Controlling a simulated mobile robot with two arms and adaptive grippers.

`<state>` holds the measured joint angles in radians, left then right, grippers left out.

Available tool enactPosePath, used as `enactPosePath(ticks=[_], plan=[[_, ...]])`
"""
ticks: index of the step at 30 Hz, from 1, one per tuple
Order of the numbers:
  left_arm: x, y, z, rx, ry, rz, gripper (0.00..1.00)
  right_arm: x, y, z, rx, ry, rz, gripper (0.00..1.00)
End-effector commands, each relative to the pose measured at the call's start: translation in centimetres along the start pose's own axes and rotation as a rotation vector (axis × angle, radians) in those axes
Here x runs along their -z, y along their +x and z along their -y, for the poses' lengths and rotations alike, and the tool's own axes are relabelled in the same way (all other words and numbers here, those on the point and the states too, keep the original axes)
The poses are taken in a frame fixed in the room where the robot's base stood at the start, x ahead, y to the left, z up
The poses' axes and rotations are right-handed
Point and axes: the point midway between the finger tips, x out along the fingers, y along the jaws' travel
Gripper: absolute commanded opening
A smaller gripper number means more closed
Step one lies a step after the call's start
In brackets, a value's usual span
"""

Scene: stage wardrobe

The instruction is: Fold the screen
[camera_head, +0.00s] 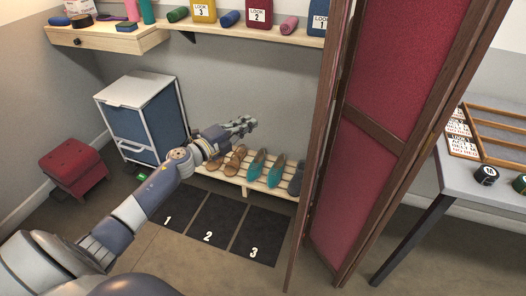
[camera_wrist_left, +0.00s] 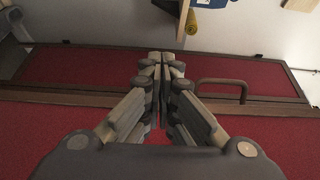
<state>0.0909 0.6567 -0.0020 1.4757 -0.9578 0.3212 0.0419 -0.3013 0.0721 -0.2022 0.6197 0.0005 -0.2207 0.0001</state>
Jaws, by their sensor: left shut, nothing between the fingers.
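The folding screen (camera_head: 392,95) stands upright at the right of the head view, with red panels in dark wood frames. Its panels stand at an angle to each other, with one seen nearly edge-on. My left gripper (camera_head: 248,124) reaches in from the left, apart from the screen and in front of the shoe rack. In the left wrist view the left gripper (camera_wrist_left: 162,58) is shut with nothing between its fingers. There the screen's red panel (camera_wrist_left: 90,68) lies behind the fingers, with a brown handle (camera_wrist_left: 222,84) right of the fingertips. My right gripper is not in view.
A low rack (camera_head: 238,180) holds several shoes. Numbered dark mats (camera_head: 212,222) lie on the floor. A blue drawer cabinet (camera_head: 145,115) and a red stool (camera_head: 74,168) stand left. A grey table (camera_head: 492,180) stands right of the screen. A loaded wall shelf (camera_head: 260,35) runs above.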

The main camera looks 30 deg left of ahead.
Motion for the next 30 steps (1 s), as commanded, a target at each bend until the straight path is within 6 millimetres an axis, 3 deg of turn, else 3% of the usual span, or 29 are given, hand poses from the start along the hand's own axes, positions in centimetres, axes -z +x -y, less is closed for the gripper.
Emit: enactPosePath(ticks=[1,8,24,30], plan=[[0.1,-0.1,0.0,0.0,-0.001,-0.002,0.0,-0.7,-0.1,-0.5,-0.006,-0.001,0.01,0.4],[-0.1,-2.7,-0.3,-0.004,-0.003,-0.004,0.0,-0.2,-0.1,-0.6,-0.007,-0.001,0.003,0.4],[-0.9,-11.5,-0.9,-0.004,-0.015,-0.008,0.0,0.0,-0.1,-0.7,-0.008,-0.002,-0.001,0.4],[-1.0,-12.9,-0.8,-0.001,-0.016,-0.01,0.0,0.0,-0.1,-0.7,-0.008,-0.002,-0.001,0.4]])
